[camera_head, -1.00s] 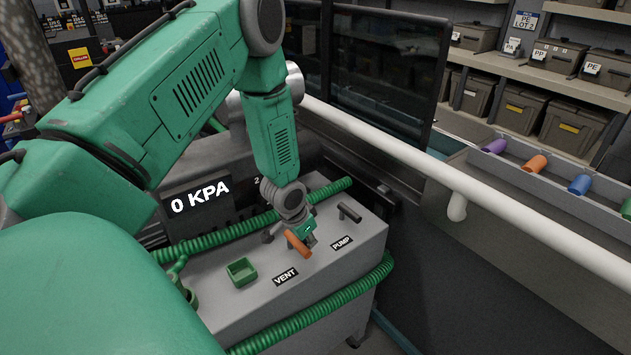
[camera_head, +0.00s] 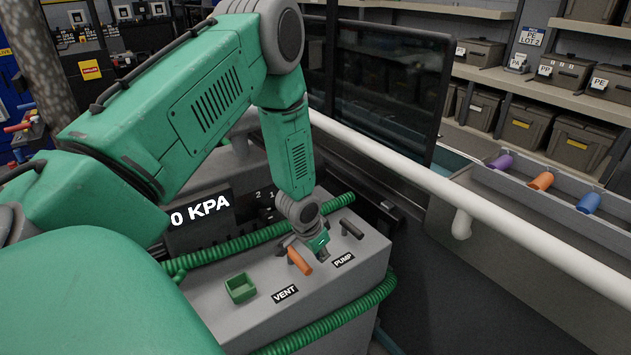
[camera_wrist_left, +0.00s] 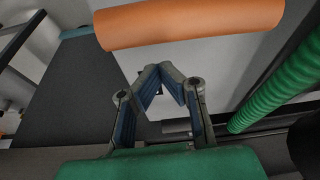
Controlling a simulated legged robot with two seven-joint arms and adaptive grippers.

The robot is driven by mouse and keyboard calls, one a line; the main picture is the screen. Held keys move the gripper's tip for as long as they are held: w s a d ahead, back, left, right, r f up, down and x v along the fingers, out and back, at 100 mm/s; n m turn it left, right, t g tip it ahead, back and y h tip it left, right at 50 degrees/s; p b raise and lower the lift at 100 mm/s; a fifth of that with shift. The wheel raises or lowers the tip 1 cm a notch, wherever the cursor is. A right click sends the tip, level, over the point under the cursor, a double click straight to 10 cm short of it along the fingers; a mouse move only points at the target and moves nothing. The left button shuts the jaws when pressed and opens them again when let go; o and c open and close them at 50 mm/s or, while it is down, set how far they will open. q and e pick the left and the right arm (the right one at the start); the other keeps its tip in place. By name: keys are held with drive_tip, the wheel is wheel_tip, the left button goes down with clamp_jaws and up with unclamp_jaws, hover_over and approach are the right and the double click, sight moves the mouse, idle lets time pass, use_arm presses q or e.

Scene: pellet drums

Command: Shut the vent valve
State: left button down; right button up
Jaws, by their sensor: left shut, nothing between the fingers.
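The vent valve has an orange handle (camera_head: 299,261) on top of the grey console, behind the VENT label (camera_head: 285,293). In the left wrist view the orange handle (camera_wrist_left: 190,22) lies across the top of the picture, beyond my fingertips. My left gripper (camera_head: 312,246) is right beside the handle, at its far right side in the head view. In the left wrist view my left gripper (camera_wrist_left: 158,75) has its fingertips together with nothing between them. I cannot tell whether it touches the handle. My right gripper is not in view.
A dark pump handle (camera_head: 351,229) stands close on the right, behind the PUMP label (camera_head: 343,260). A small green tray (camera_head: 240,288) sits left of the valve. Green ribbed hoses (camera_head: 335,322) cross the console. A display (camera_head: 200,211) reads 0 KPA. A white rail (camera_head: 440,185) runs along the right.

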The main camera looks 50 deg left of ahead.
use_arm(q)
drive_tip(key=r, duration=0.2)
drive_tip(key=shift+w+a+r, duration=0.35)
drive_tip(key=shift+a, duration=0.05)
drive_tip(key=v, duration=0.6)
drive_tip(key=shift+s+r, duration=0.25)
drive_tip(key=shift+s, duration=0.2)
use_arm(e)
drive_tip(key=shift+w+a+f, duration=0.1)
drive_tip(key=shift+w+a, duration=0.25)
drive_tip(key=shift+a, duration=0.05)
